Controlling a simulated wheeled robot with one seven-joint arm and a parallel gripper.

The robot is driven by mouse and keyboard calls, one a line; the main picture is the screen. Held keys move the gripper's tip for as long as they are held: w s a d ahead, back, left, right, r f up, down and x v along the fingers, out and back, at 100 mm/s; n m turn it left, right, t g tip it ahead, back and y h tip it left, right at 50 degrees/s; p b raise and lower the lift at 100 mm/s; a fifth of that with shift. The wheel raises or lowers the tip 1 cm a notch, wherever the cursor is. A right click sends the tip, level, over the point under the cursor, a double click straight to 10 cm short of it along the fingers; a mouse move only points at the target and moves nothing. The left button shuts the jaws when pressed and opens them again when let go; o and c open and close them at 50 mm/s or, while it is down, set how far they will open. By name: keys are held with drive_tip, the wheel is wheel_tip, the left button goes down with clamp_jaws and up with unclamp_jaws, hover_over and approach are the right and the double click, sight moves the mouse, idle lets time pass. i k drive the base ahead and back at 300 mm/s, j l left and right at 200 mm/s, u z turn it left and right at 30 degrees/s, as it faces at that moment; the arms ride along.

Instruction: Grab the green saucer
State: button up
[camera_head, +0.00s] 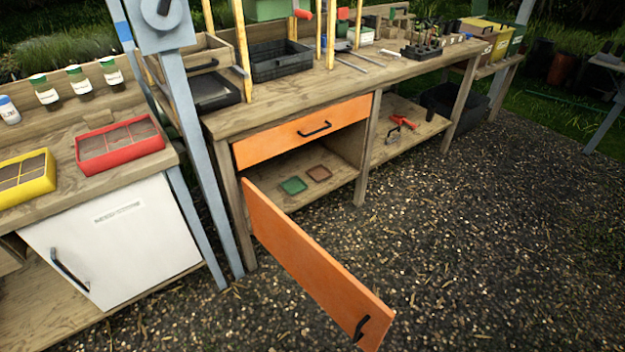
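The green saucer (293,186) is small and square. It lies flat on the wooden shelf inside the cabinet under the workbench, below the orange drawer. A brown saucer (319,173) of similar shape lies just to its right on the same shelf. The orange cabinet door (310,262) stands open, swung out toward the front right, so the saucer is in plain view. My gripper is not in view.
The orange drawer (303,131) above is shut. A blue-grey post (193,150) stands left of the cabinet. The white cabinet door (118,242) at left is shut. Red pruners (403,122) lie on the shelf to the right. Gravel ground (470,245) is clear at right.

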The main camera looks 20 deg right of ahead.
sight(293, 186)
drive_tip(key=i+l+u, duration=0.15)
drive_tip(key=i+l, duration=0.15)
drive_tip(key=i+l+u, duration=0.1)
drive_tip(key=i+l, duration=0.25)
drive_tip(key=i+l+u, duration=0.15)
drive_tip(key=i+l, duration=0.2)
drive_tip(key=i+l+u, duration=0.1)
drive_tip(key=i+l, duration=0.15)
drive_tip(key=l, duration=0.15)
drive_tip(key=i+l+u, duration=0.15)
drive_tip(key=i+l, duration=0.15)
drive_tip(key=i+l+u, duration=0.1)
drive_tip(key=i+l, duration=0.15)
drive_tip(key=l, duration=0.3)
drive_tip(key=i+l+u, duration=0.15)
drive_tip(key=l, duration=0.35)
drive_tip(key=i, duration=0.1)
